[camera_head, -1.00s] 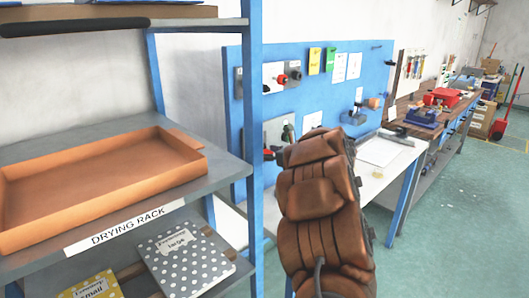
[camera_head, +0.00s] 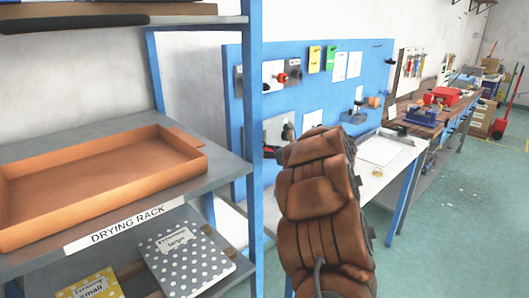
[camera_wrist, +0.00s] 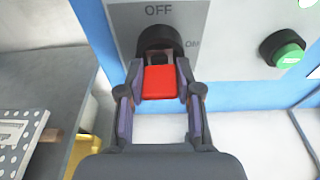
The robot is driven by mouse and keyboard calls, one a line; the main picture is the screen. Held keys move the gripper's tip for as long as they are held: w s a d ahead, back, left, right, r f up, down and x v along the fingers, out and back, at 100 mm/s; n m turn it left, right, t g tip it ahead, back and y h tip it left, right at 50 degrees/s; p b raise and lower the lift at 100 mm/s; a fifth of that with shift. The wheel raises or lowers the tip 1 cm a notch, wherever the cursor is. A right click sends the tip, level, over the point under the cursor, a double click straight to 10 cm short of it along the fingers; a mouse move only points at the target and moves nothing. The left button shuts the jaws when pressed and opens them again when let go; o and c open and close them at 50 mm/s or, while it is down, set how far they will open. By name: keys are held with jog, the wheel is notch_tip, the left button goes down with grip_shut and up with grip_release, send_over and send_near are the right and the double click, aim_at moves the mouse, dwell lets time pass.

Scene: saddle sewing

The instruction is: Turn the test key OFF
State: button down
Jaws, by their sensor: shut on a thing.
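The test key is a red tab (camera_wrist: 159,82) below a round black switch body (camera_wrist: 158,40) on a grey plate in the wrist view. My gripper (camera_wrist: 160,85) is shut on the red tab, one finger on each side. The tab points down toward my gripper in that view. In the head view the key and my gripper cannot be made out clearly, near the blue panel (camera_head: 310,85).
A green button (camera_wrist: 289,55) sits right of the key. A drying rack with an orange tray (camera_head: 60,205) stands at left in the head view. A white table (camera_head: 378,182) lies below the panel. Open green floor is at right.

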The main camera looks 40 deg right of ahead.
jog(key=shift+f+n+h+b, duration=0.15)
jog(key=shift+n+h+b, duration=0.55)
jog(key=shift+b, duration=3)
jog(key=shift+n+b, duration=0.5)
jog(key=shift+b, duration=0.45)
jog(key=shift+n+b, duration=0.7)
jog(key=shift+b, duration=1.65)
jog(key=shift+n+h+b, duration=0.5)
jog(key=shift+n+b, duration=0.9)
jog(key=shift+b, duration=2.9)
jog(key=shift+a+n+b, duration=0.1)
jog(key=shift+n+b, duration=0.4)
jog(key=shift+b, duration=0.8)
